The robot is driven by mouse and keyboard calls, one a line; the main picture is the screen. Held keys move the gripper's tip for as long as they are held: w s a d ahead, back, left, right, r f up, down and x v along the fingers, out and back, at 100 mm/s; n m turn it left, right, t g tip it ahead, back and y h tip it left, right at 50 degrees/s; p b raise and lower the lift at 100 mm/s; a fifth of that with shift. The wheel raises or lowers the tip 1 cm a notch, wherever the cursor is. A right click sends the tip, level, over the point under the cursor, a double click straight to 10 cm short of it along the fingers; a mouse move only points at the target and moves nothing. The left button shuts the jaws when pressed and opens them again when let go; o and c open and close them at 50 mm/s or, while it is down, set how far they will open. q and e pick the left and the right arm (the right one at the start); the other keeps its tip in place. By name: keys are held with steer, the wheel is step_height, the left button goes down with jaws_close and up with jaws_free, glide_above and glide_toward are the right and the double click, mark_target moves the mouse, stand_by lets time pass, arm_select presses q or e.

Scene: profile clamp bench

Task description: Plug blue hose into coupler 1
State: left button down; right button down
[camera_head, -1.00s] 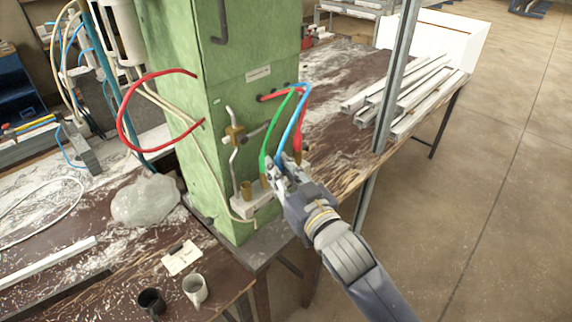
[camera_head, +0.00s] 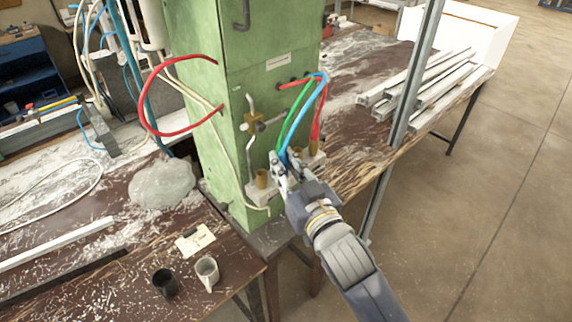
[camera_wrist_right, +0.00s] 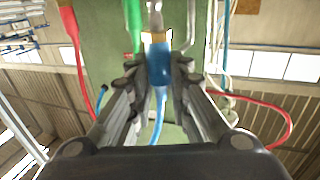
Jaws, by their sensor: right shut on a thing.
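The blue hose (camera_head: 300,118) arches down from the green cabinet's front to my right gripper (camera_head: 287,172). My right gripper is shut on its blue end, which shows upright between the fingers in the right wrist view (camera_wrist_right: 158,65), with a metal tip beyond. An open brass coupler (camera_head: 262,178) stands on a pale block (camera_head: 262,193) at the cabinet's foot, just left of the gripper. Another brass coupler (camera_head: 314,147) is under the red hose's end, right of the gripper. The gripper hides the block between them. I see no coupler numbers. My left gripper is not in view.
The green hose (camera_head: 292,118) runs close beside the blue one, its lower end partly hidden by my gripper. The red hose (camera_head: 317,120) hangs to the right. A brass valve with pipe (camera_head: 253,123) is at left. A metal post (camera_head: 412,85) rises at right.

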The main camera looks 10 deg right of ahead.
steer(key=shift+w+a, duration=0.75)
steer(key=shift+w, duration=0.3)
steer(key=shift+w+a, duration=0.8)
steer(key=shift+w, duration=0.25)
steer(key=shift+w+a, duration=0.75)
steer(key=shift+w, duration=0.3)
steer(key=shift+f+p, duration=0.35)
steer(key=shift+p, duration=0.05)
stand_by(1.0)
steer(key=shift+f+b, duration=0.55)
steer(key=shift+f, duration=0.85)
stand_by(2.1)
